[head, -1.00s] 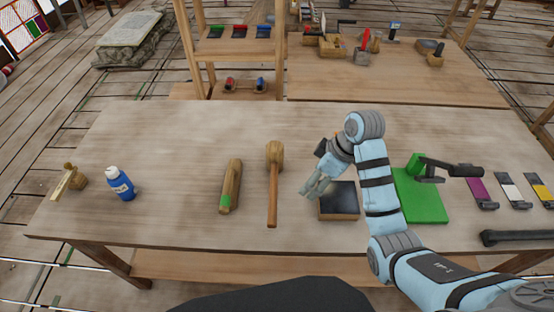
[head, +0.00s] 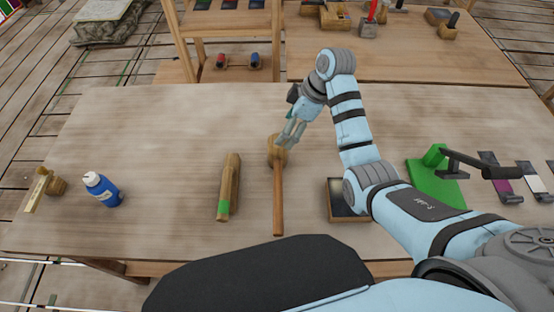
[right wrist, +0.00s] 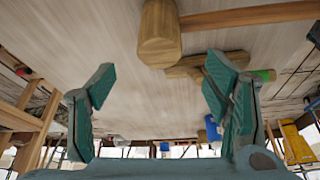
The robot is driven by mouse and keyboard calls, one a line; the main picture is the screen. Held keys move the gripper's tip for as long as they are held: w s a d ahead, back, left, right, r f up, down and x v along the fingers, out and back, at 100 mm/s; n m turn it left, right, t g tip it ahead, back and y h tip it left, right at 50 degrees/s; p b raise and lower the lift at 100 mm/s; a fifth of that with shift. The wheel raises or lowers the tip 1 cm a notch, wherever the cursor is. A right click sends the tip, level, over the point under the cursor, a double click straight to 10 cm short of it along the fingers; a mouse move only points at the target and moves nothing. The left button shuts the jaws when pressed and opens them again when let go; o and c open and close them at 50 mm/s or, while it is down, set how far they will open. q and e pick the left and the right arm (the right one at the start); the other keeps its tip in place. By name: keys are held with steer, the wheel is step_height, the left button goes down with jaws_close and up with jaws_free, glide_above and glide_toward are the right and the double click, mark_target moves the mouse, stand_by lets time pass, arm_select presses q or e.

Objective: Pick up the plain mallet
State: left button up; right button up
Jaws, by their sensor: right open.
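The plain mallet lies on the table, its wooden head (head: 277,156) toward the back and its brown handle (head: 278,205) pointing to the front. In the right wrist view its head (right wrist: 159,38) is at the top, ahead of the fingers, with the handle running off right. My right gripper (head: 290,136) is over or just beside the mallet head, partly covering it in the head view. Its two green-padded fingers (right wrist: 160,92) are spread wide with nothing between them. I cannot tell its exact height above the head. My left gripper is not in view.
A wooden piece with a green patch (head: 229,186) lies just left of the mallet. A blue bottle (head: 102,189) stands farther left. A dark-topped box (head: 346,200) sits right of the handle, partly behind my arm. A green stand (head: 436,184) is farther right.

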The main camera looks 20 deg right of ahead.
steer(key=x, duration=0.7)
steer(key=shift+d+f, duration=0.15)
steer(key=shift+d, duration=0.05)
steer(key=shift+a+f, duration=0.1)
steer(key=shift+f, duration=0.05)
steer(key=shift+c, duration=0.2)
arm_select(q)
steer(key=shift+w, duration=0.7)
arm_select(e)
steer(key=c, duration=1.3)
